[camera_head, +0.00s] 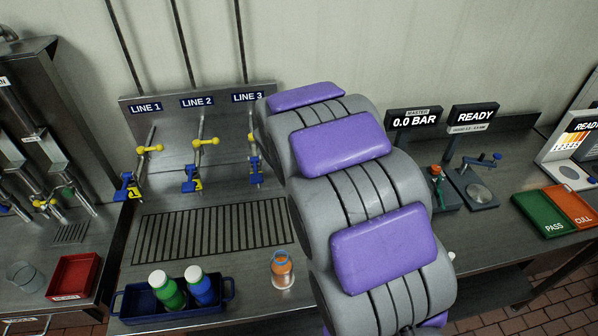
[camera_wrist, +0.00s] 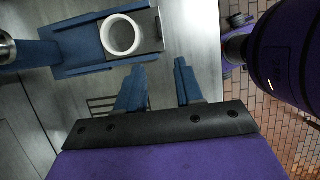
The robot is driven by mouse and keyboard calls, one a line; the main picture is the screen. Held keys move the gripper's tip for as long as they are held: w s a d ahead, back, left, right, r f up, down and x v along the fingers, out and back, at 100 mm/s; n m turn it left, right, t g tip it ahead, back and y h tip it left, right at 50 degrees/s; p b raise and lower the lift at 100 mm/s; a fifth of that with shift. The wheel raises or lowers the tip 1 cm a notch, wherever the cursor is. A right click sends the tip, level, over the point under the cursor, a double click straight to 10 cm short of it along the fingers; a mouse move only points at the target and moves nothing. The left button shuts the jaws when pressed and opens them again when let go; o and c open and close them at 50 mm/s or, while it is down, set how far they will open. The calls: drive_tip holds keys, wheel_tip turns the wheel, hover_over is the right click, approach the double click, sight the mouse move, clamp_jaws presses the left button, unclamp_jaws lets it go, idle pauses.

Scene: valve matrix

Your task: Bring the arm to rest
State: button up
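My arm (camera_head: 350,190), grey with purple pads, rises through the middle of the head view. It hides part of the bench and back panel behind it. My gripper is not visible in the head view. In the wrist view, my gripper (camera_wrist: 158,88) shows two blue fingers standing apart. Grey surface shows between them and nothing is held. A blue fixture (camera_wrist: 78,66) with a white ring (camera_wrist: 122,35) lies beyond the fingers in the wrist view.
A blue tray (camera_head: 130,304) holds a green and a blue bottle. Yellow-handled valves (camera_head: 206,142) line the back panel. Displays (camera_head: 413,120), a green PASS tray (camera_head: 545,212) and an orange CULL tray (camera_head: 573,206) are at right.

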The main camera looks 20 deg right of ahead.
drive_tip(key=s+a+r+m+y+b, duration=0.1)
drive_tip(key=s+a+r+m+y, duration=0.1)
drive_tip(key=s+a+m, duration=0.5)
drive_tip(key=s+a+r+m+y+b, duration=0.1)
drive_tip(key=s+a+r+m, duration=0.3)
drive_tip(key=s, duration=1.3)
drive_tip(key=a+m+y, duration=0.1)
drive_tip(key=a+m, duration=0.2)
drive_tip(key=m, duration=0.1)
drive_tip(key=shift+s+r+g+b, duration=0.2)
drive_tip(key=shift+s+g+b, duration=0.1)
drive_tip(key=shift+s+b, duration=0.1)
